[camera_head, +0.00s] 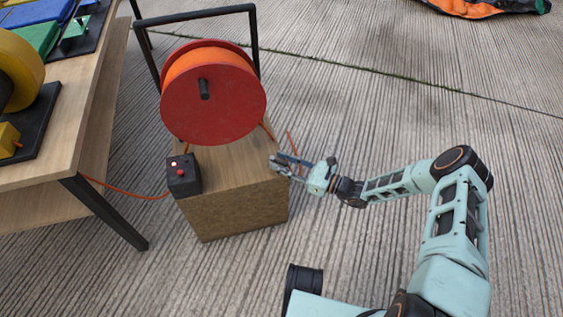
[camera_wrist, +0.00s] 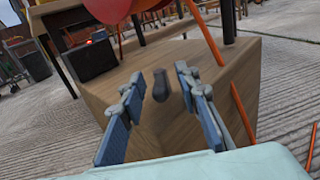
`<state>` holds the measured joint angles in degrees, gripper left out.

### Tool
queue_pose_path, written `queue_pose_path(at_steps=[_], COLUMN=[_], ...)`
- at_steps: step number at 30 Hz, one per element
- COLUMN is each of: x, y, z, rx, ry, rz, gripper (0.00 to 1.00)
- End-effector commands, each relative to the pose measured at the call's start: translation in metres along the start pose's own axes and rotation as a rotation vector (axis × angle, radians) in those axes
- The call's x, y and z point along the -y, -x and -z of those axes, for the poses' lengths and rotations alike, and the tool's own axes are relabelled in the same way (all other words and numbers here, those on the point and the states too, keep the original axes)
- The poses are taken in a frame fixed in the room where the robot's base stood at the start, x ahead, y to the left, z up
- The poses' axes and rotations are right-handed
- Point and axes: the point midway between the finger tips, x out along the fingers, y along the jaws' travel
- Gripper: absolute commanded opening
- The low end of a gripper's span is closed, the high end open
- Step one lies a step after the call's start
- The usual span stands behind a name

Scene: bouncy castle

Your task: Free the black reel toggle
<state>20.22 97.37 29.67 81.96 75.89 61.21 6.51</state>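A wooden box (camera_head: 235,205) bears the red reel (camera_head: 213,105) with orange cord. In the wrist view a small dark rounded piece (camera_wrist: 161,86), which looks like the black toggle, shows against the wooden box (camera_wrist: 200,110). My gripper (camera_wrist: 168,82) is open, with one blue-grey finger on each side of this piece. I see no clear contact with either finger. In the head view my gripper (camera_head: 272,164) is at the box's right upper edge, and the toggle cannot be made out there. A second dark piece by the right fingertip is unclear.
A black control box (camera_head: 184,175) with a red button stands at the wooden box's left corner. Orange cord (camera_wrist: 243,112) runs close to my right finger. A wooden table (camera_head: 95,110) with coloured things stands at the left.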

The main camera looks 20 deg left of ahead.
Motion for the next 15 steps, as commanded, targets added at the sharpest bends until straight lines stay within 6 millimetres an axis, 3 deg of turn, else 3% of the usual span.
queue_pose_path(at_steps=[1,8,15], x=[0.0000,0.0000,-0.0001], y=[0.0001,0.0003,0.0003], z=[-0.0001,0.0000,0.0000], rx=[0.000,0.000,0.000], ry=[0.000,0.000,0.000], rz=[0.000,0.000,0.000], gripper=[0.26,0.00,0.00])
